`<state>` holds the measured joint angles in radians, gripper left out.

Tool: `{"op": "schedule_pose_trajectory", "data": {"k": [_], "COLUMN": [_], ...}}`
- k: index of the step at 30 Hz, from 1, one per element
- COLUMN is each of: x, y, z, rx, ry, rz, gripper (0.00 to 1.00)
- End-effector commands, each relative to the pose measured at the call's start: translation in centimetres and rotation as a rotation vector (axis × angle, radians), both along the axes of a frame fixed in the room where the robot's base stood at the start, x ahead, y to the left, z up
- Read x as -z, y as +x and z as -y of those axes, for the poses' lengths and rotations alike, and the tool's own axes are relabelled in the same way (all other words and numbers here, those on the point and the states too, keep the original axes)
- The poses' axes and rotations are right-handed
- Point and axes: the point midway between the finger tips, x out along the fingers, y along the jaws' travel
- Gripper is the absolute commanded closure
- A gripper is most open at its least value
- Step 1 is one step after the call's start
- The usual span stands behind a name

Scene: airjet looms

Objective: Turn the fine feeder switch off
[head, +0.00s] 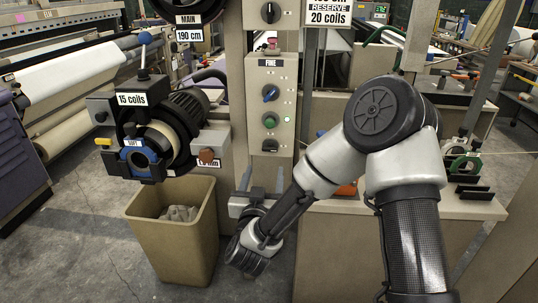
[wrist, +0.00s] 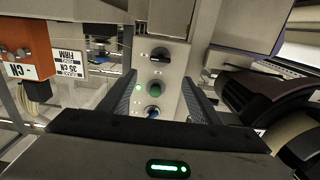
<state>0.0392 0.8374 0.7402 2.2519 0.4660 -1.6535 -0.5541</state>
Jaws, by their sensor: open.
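The beige control panel labelled FINE (head: 288,75) stands on a post in the middle of the head view. It carries a blue knob (head: 270,93), a green button (head: 270,120) and a black switch (head: 270,146) at the bottom. My gripper (head: 264,172) is open and empty, fingers up, just below the panel. In the wrist view the panel appears upside down between my open fingers (wrist: 160,82): black switch (wrist: 159,55) at top, green button (wrist: 156,85) in the middle, blue knob (wrist: 152,112) nearest my palm. No contact with them is visible.
A yarn feeder with a 15 coils label (head: 132,99) stands left of the panel, above a tan bin (head: 172,230). Another black knob (head: 270,12) sits above. An orange box (wrist: 24,55) is at left in the wrist view. A work surface (head: 460,205) lies right.

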Motion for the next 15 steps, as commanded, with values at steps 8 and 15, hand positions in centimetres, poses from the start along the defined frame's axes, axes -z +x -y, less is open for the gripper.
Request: {"op": "schedule_pose_trajectory", "data": {"k": [8, 15], "x": [0.2, 0.1], "y": [6.3, 10.1], "z": [0.4, 0.4], "rx": [0.004, 0.001], "ry": [0.002, 0.002], "rz": [-0.001, -0.001], "gripper": [0.42, 0.42]}}
